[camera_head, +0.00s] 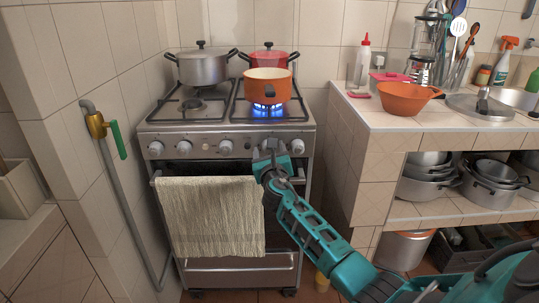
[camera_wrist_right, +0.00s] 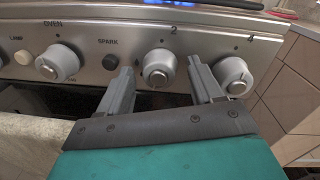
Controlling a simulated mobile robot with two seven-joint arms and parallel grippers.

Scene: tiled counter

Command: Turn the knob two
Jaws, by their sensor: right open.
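Knob two (camera_wrist_right: 159,68) is a grey round knob under the label "2" on the stove's front panel. In the right wrist view it shows between the two fingers of my right gripper (camera_wrist_right: 161,68). The fingers are open, one to the left and one to the right of the knob, with a gap on each side. I cannot tell how far they reach around it. In the head view my right gripper (camera_head: 268,155) is at the right half of the panel and partly hides the knob there. My left gripper is not in view.
Another knob (camera_wrist_right: 235,76) sits close right of the right finger; the spark button (camera_wrist_right: 110,62) is left. A towel (camera_head: 210,215) hangs on the oven handle. A blue flame (camera_head: 268,109) burns under the orange pot (camera_head: 267,87). The tiled counter (camera_head: 375,120) stands right of the stove.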

